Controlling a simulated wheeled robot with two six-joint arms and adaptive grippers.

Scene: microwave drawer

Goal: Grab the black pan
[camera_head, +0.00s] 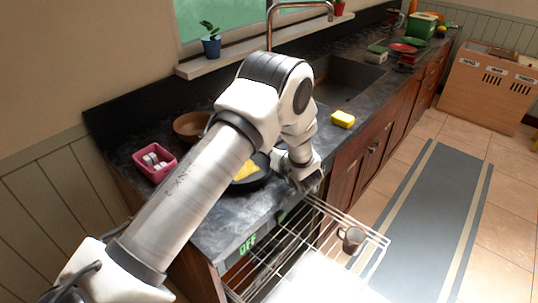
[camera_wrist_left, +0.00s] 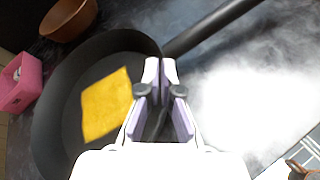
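The black pan (camera_wrist_left: 55,110) lies on the dark countertop and holds a yellow square (camera_wrist_left: 106,105). Its handle (camera_wrist_left: 215,25) runs to the upper right in the left wrist view. In the head view my arm hides part of the pan (camera_head: 262,178). My left gripper (camera_wrist_left: 159,62) has its fingertips close together over the pan's rim where the handle starts. Nothing clearly shows between the fingertips. The gripper also shows in the head view (camera_head: 308,183), pointing down near the counter's front edge, right of the pan. My right gripper is not in view.
A yellow sponge (camera_head: 342,119) lies near the sink (camera_head: 345,80). An open wire rack (camera_head: 318,225) with a mug (camera_head: 351,239) sticks out below the counter.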

